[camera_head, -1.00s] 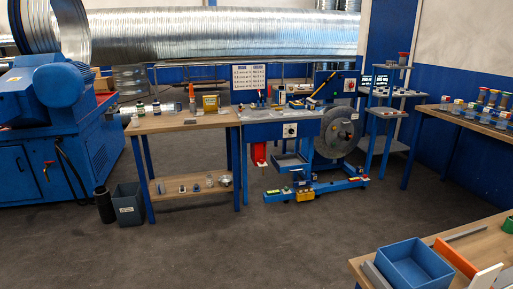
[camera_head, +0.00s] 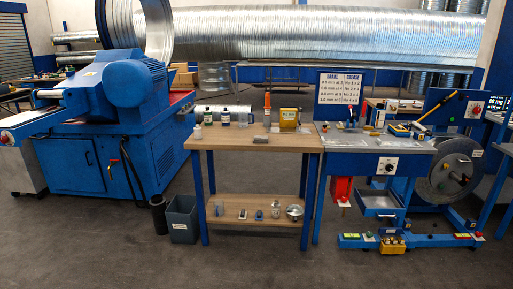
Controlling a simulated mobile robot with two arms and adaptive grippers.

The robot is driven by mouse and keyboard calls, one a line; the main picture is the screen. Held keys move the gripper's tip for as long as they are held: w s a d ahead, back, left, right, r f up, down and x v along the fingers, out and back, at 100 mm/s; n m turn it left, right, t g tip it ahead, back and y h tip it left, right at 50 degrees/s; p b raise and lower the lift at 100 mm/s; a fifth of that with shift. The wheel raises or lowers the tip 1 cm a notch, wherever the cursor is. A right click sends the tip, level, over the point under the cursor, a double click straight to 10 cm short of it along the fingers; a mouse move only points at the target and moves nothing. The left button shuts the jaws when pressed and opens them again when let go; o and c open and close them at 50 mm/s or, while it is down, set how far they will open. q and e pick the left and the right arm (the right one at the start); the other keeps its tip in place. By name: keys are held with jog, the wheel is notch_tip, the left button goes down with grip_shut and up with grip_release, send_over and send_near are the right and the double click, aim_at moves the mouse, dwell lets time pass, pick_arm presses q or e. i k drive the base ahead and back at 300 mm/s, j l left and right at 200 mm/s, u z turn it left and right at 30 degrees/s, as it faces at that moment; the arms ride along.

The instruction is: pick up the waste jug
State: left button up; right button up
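No object is clearly readable as the waste jug. On the wooden workbench (camera_head: 225,143) stands a yellow container (camera_head: 289,118), upright, near its back right corner. Small bottles (camera_head: 225,117) stand at the bench's back left, and a slim orange-topped item (camera_head: 267,110) stands left of the yellow container. A grey bin (camera_head: 183,220) with a small label stands on the floor left of the bench. Neither of my grippers is in view.
A large blue machine (camera_head: 115,130) stands at the left. A dark cylinder (camera_head: 158,214) stands beside the bin. A blue workstation (camera_head: 375,160) with a grey reel (camera_head: 452,172) adjoins the bench's right side. The lower shelf (camera_head: 235,221) holds several small items. The floor in front is clear.

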aim_at(218, 203)
jog(key=i+u, duration=0.15)
jog(key=i, duration=0.9)
jog(key=i+l+u, duration=0.15)
jog(key=i, duration=0.85)
